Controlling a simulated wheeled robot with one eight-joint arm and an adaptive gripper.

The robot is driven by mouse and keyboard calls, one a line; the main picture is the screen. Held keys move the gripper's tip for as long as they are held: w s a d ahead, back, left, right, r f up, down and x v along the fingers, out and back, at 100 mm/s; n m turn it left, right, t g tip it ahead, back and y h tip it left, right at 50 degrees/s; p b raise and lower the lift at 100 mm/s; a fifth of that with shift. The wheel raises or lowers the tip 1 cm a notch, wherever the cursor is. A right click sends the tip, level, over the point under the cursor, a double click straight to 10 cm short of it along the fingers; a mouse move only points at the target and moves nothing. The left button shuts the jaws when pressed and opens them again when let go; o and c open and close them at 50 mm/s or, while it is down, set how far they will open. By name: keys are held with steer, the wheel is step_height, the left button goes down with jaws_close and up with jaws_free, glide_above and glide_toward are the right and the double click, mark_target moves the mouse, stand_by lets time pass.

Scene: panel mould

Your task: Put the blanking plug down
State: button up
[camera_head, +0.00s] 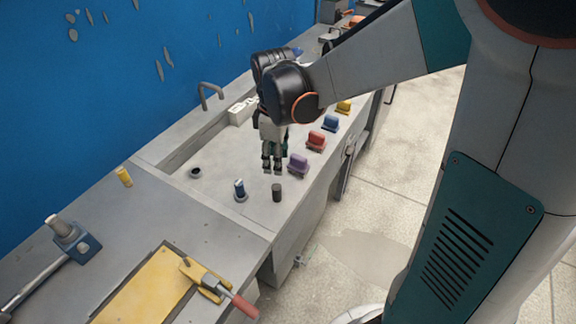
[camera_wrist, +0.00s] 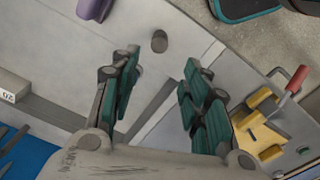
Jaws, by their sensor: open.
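A short dark grey cylinder (camera_head: 277,192), which looks like the blanking plug, stands upright on the grey bench top near its front edge. It also shows in the wrist view (camera_wrist: 159,41), beyond my fingertips and apart from them. My gripper (camera_head: 272,170) points down over the bench, a little behind the cylinder in the head view. In the wrist view its two fingers (camera_wrist: 162,72) are spread wide with nothing between them.
A blue-topped post (camera_head: 240,190) and a black ring (camera_head: 195,172) stand left of the cylinder. Purple (camera_head: 298,163), red (camera_head: 316,141) and blue (camera_head: 330,123) pieces line the front edge. A yellow plate with a red-handled clamp (camera_head: 215,285) lies nearer. A pale block (camera_head: 242,110) sits behind.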

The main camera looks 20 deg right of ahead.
steer(key=s+r+m+t, duration=0.3)
steer(key=s+r+m, duration=0.1)
steer(key=s, duration=0.3)
steer(key=s+r+m+t, duration=0.3)
steer(key=s+r+m, duration=0.2)
steer(key=s+m, duration=0.2)
steer(key=shift+s+r+t, duration=0.2)
steer(key=shift+s+t, duration=0.15)
steer(key=shift+t, duration=0.05)
